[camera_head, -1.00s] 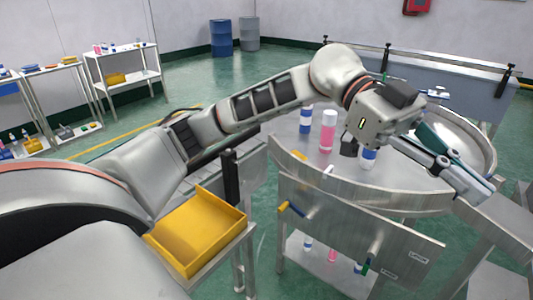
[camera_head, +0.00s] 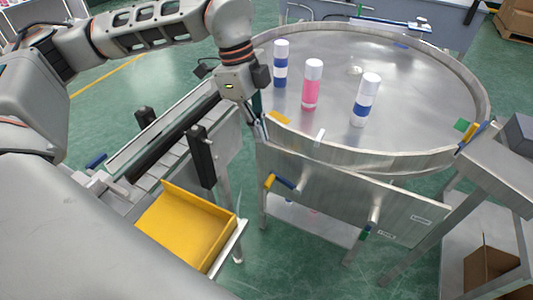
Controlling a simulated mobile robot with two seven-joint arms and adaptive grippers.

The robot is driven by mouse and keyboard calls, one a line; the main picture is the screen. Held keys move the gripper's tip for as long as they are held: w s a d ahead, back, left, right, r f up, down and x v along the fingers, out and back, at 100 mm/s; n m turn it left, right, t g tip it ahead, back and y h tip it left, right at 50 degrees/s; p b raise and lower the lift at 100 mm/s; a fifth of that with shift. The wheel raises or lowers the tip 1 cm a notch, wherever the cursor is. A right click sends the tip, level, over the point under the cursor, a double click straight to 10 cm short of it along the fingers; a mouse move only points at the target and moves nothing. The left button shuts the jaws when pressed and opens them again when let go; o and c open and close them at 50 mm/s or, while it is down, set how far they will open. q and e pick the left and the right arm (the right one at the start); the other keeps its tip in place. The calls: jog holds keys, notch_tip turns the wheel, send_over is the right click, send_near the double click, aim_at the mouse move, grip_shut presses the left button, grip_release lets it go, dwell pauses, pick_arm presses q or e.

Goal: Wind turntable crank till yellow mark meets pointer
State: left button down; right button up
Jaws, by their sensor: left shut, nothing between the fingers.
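The turntable (camera_head: 420,75) is a round metal disc with a raised rim. A yellow mark (camera_head: 279,117) lies on its near left edge. A small white piece (camera_head: 319,136), possibly the pointer, stands at the near rim, to the right of the yellow mark and apart from it. On the front panel is a yellow-and-blue handle (camera_head: 286,184). A grey handle with a green end (camera_head: 367,231) sits further right; I cannot tell which is the turntable crank. My left gripper (camera_head: 259,130) is shut and empty, pointing down at the turntable's left rim. My right gripper is out of view.
Two blue-and-white cans (camera_head: 366,98) and a pink can (camera_head: 312,85) stand on the turntable. A yellow tray (camera_head: 190,227) and a black post (camera_head: 201,157) are at the left front. A metal stand (camera_head: 495,165) adjoins the right rim.

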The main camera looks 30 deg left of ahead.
pick_arm(q)
send_over(270, 180)
jog(key=a, duration=0.1)
jog(key=a+x, duration=0.1)
jog(key=x, duration=0.6)
jog(key=a+x, duration=0.1)
jog(key=x, duration=0.2)
jog(key=a+p+x, duration=0.1)
jog(key=x, duration=0.2)
jog(key=shift+s+d+f, duration=0.1)
jog(key=shift+s+f, duration=0.05)
jog(key=shift+f, duration=0.3)
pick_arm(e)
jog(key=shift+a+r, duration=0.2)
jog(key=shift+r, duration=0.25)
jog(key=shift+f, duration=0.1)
